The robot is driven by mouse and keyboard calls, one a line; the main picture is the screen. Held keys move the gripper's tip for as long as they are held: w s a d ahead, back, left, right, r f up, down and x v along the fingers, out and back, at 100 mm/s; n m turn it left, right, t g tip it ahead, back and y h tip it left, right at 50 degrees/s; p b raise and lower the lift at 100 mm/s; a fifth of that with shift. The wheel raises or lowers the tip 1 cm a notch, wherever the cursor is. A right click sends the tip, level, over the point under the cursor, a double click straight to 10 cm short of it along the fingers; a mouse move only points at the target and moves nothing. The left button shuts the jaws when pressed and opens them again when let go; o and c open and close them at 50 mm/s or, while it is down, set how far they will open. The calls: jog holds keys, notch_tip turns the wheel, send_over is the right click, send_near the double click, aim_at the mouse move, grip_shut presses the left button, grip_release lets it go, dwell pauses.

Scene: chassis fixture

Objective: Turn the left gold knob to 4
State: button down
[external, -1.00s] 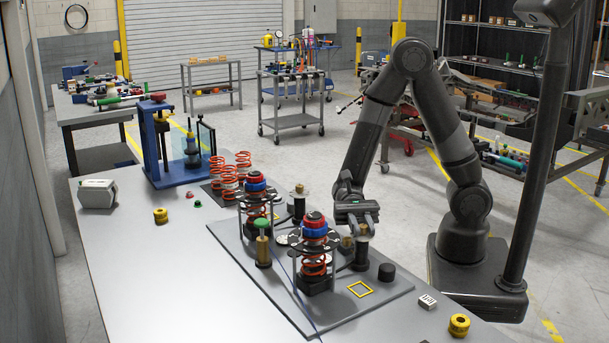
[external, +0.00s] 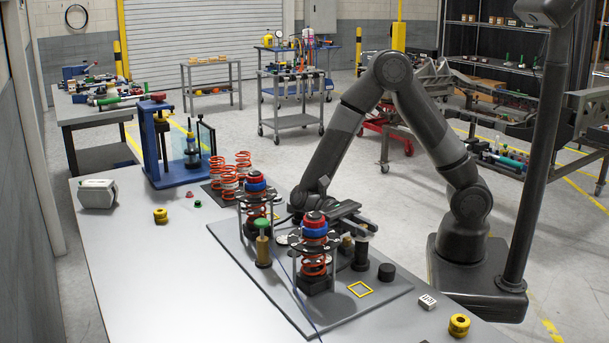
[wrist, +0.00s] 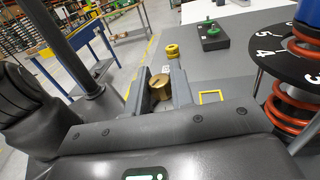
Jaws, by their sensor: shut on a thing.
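My gripper (external: 358,219) lies low and nearly level behind the front spring stand. In the wrist view its two fingers (wrist: 160,84) are closed on a slotted gold knob (wrist: 158,90), one finger on each side. In the external view the held knob is mostly hidden by my gripper, above a dark post (external: 361,255). A smaller gold piece (external: 346,243) shows just left of that post. A black dial (wrist: 285,55) with white numbers, 5, 4 and 3 among them, shows at the right of the wrist view. I cannot tell which number the knob points to.
The front spring stand (external: 314,262), with red and blue caps, stands close beside my gripper. A green-topped gold post (external: 262,246) is to its left. A yellow square outline (external: 360,289) and a black cylinder (external: 386,272) lie in front on the grey plate (external: 330,310).

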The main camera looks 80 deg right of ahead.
aim_at(363, 225)
dwell(0.5)
jog(key=c, duration=1.3)
grip_release()
notch_tip(363, 225, up, 4)
jog(key=shift+r, duration=0.2)
jog(key=d+r, duration=0.6)
jog(key=d, duration=0.5)
jog(key=shift+w+d+r, duration=0.25)
jog(key=shift+w+d, duration=0.05)
jog(key=shift+w, duration=0.1)
